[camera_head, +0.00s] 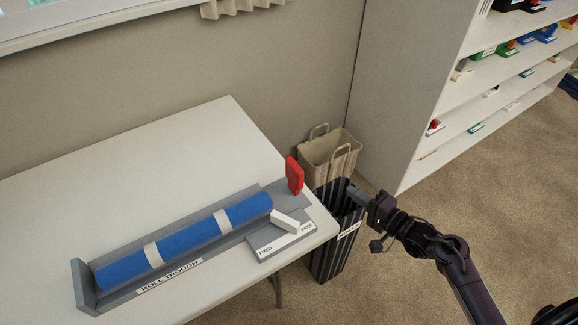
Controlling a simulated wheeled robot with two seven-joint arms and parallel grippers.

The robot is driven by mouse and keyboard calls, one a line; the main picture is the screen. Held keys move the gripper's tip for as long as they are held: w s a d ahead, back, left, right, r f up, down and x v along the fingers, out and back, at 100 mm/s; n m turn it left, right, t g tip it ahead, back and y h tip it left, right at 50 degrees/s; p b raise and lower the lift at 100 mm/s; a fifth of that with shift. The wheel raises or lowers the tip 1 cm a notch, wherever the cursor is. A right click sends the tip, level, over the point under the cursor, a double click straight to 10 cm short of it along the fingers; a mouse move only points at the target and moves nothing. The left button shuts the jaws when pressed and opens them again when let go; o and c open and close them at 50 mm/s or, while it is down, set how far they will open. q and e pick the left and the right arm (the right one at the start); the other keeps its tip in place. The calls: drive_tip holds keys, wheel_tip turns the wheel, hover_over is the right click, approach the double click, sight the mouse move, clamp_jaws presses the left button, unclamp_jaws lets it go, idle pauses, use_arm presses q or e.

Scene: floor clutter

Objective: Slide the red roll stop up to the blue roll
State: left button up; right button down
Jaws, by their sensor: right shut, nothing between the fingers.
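The blue roll (188,246), with two pale bands, lies in the grey roll trough (84,287) on the white table. The red roll stop (294,176) stands upright towards the trough's right end, with a gap between it and the roll's right end. A white lever (284,221) sits on a plate marked FIXED and FREE (263,251) beside the trough; I cannot tell which word it points to. My right gripper (354,190) is shut and empty, right of the red stop and apart from it, beyond the table's edge. My left gripper is not in view.
A black striped bin (327,262) stands by the table's right edge, below my right gripper. A beige basket (331,150) stands behind it. A shelf unit (398,95) with small items is at the right. The table's back left (110,165) is clear.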

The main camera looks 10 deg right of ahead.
sight(294, 178)
drive_tip(key=w+a+r+y+p, duration=0.1)
drive_tip(key=w+a+r+p, duration=0.1)
drive_tip(key=w+a+r, duration=0.2)
drive_tip(key=w+a, duration=0.3)
drive_tip(key=a, duration=0.3)
drive_tip(key=shift+w+a+y, duration=0.25)
drive_tip(key=shift+a+y, duration=0.05)
drive_tip(key=shift+a, duration=0.1)
